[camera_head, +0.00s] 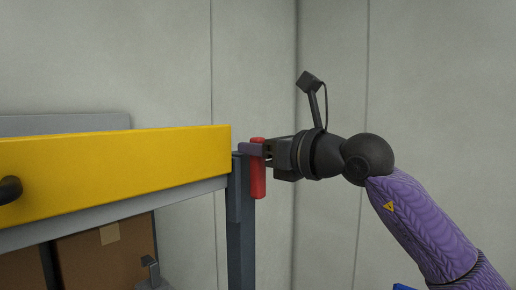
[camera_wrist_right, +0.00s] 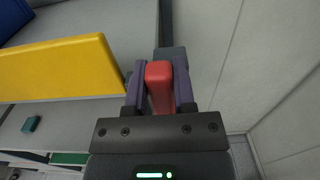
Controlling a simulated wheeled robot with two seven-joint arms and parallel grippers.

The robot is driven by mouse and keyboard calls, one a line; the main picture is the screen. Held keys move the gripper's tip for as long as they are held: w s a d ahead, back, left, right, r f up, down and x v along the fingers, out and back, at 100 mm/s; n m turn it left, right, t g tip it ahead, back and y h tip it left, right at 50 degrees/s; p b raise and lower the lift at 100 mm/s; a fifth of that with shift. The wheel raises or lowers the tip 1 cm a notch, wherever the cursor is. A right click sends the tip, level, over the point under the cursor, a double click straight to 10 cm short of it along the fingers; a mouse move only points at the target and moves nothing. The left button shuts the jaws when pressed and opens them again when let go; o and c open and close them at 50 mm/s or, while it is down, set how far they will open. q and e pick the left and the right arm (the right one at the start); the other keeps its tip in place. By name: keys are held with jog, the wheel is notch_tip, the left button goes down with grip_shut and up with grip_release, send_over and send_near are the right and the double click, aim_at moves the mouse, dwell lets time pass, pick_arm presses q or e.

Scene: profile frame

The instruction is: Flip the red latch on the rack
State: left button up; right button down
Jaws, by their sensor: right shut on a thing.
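The red latch (camera_head: 258,180) hangs upright at the right end of the rack, against its grey post (camera_head: 240,215). In the right wrist view the red latch (camera_wrist_right: 159,84) sits between the two fingers of my right gripper (camera_wrist_right: 161,82). My right gripper (camera_head: 257,150) comes from the right in the head view and is shut on the upper part of the latch. The latch's lower part sticks out below the fingers. My left gripper is not clearly in view.
The yellow beam (camera_head: 115,170) of the rack runs left from the post. A cardboard box (camera_head: 105,258) stands below it. A small teal object (camera_wrist_right: 31,124) lies on the grey surface in the wrist view. Bare grey walls (camera_head: 420,80) stand behind, with free room right of the post.

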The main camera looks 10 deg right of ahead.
jog(key=shift+c, duration=2.2)
grip_release()
jog(key=shift+s, duration=0.1)
jog(key=b+v, duration=0.4)
jog(key=v, duration=0.5)
jog(key=shift+s+d+b, duration=0.3)
